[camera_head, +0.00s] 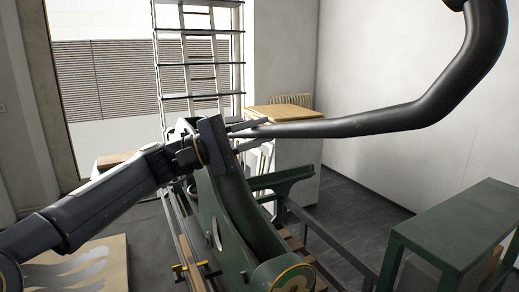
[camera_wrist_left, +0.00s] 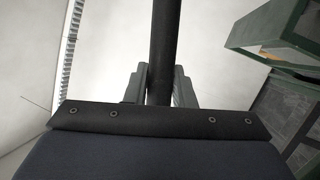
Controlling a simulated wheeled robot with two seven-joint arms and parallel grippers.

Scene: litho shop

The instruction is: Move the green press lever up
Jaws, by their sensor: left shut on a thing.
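The press lever (camera_head: 370,122) is a long dark bar, nearly black here. In the head view it runs from my left gripper to the right, then bends upward near the upper right. My left gripper (camera_head: 266,131) is shut on the bar near its left end, one finger on each side. In the left wrist view the bar (camera_wrist_left: 164,40) passes between the fingers of the gripper (camera_wrist_left: 160,88). The green press frame (camera_head: 232,205) stands below the gripper. Where the bar joins the press cannot be made out. My right gripper is not in view.
A green metal frame table (camera_head: 460,222) stands at the lower right. A white cabinet with a wooden top (camera_head: 283,113) is behind the press. A dark shelf rack (camera_head: 200,95) stands before the window. A board with grey shapes (camera_head: 110,254) lies at lower left.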

